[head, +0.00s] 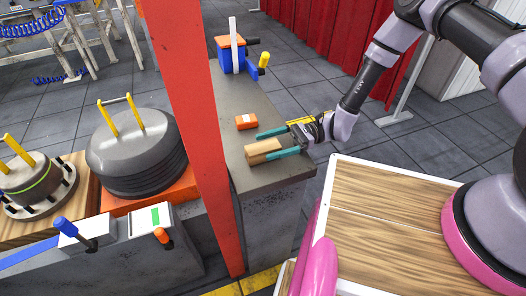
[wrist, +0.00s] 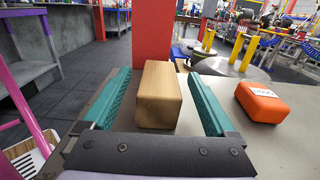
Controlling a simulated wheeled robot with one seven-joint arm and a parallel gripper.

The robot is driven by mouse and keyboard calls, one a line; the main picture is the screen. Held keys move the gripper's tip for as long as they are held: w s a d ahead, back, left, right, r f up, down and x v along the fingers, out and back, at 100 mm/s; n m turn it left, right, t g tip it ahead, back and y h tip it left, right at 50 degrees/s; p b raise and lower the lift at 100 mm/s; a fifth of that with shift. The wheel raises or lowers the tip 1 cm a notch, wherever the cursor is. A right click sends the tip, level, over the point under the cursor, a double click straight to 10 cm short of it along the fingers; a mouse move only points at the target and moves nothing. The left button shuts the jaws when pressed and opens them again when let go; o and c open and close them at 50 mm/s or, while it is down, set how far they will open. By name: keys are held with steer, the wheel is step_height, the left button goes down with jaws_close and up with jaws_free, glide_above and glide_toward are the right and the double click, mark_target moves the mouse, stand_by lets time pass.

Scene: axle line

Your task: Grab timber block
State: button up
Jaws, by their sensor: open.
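The timber block (head: 264,149) lies on the grey bench top near its front end. In the wrist view the wooden block (wrist: 158,95) sits between the two teal fingers of my gripper (wrist: 162,105), with a visible gap on each side. My gripper (head: 277,143) is open around the block in the head view, with one finger on each side of it. The fingers do not appear to touch the block. The block's far end shows past the fingers in the head view.
An orange box (head: 246,122) lies on the bench beyond the block; the wrist view shows this box (wrist: 262,102) to the right. A red post (head: 190,120) stands close left of the bench. A blue and orange device (head: 231,55) stands at the bench's far end.

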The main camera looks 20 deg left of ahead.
mark_target(255, 154)
steer(key=shift+x, duration=1.15)
jaws_close()
